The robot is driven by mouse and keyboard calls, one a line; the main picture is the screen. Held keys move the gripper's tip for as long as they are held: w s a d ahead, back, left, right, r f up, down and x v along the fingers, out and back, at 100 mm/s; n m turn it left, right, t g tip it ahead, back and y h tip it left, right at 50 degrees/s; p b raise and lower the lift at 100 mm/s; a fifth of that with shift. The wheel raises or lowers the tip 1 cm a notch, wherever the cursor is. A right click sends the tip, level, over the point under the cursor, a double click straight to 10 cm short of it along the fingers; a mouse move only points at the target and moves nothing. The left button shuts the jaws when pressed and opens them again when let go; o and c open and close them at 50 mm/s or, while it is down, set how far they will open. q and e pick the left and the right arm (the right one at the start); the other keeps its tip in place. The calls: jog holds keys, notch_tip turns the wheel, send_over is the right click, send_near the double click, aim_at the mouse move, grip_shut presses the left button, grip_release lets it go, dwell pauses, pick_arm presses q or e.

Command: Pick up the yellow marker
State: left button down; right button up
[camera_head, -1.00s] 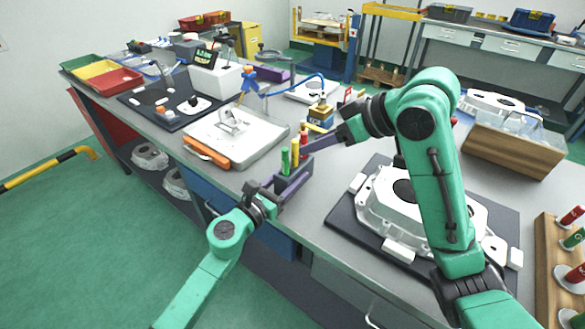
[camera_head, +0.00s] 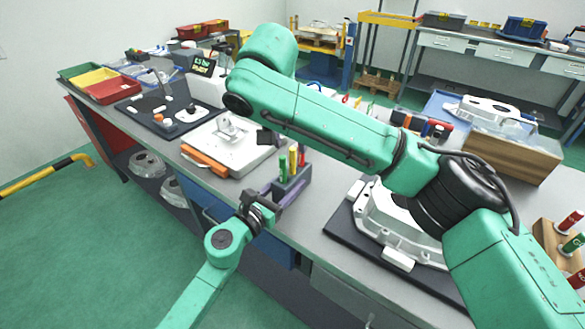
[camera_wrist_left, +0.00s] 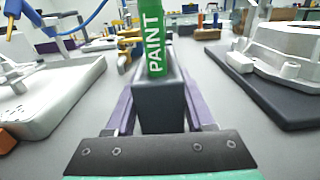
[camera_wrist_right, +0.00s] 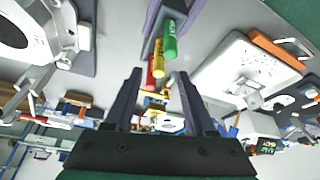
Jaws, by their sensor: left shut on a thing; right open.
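The yellow marker (camera_head: 293,158) stands in a dark holder (camera_head: 292,187) between a green marker (camera_head: 283,169) and a red marker (camera_head: 301,157). My left gripper (camera_head: 280,192) is shut on the holder, with purple fingers along its sides in the left wrist view (camera_wrist_left: 160,115). There the green marker (camera_wrist_left: 153,40) hides the yellow one. My right gripper (camera_head: 268,138) is partly hidden by my arm in the head view. In the right wrist view it is open and empty (camera_wrist_right: 160,72), facing the yellow marker (camera_wrist_right: 159,58), with the green (camera_wrist_right: 170,40) and red (camera_wrist_right: 151,76) markers on either side.
A white casting plate with an orange handle (camera_head: 204,161) lies left of the holder. A large casting on a dark mat (camera_head: 340,240) lies to the right, partly behind my right arm. Coloured trays (camera_head: 114,90) stand at the far left. The bench's front edge runs close to the holder.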

aim_at(291, 150)
jog(key=x, duration=0.5)
jog(key=shift+s+d, duration=0.1)
jog(key=shift+s, duration=0.05)
grip_shut()
notch_tip(291, 150, up, 10)
jog(key=shift+r, duration=0.1)
pick_arm(q)
jog(key=shift+c, duration=0.9)
grip_release()
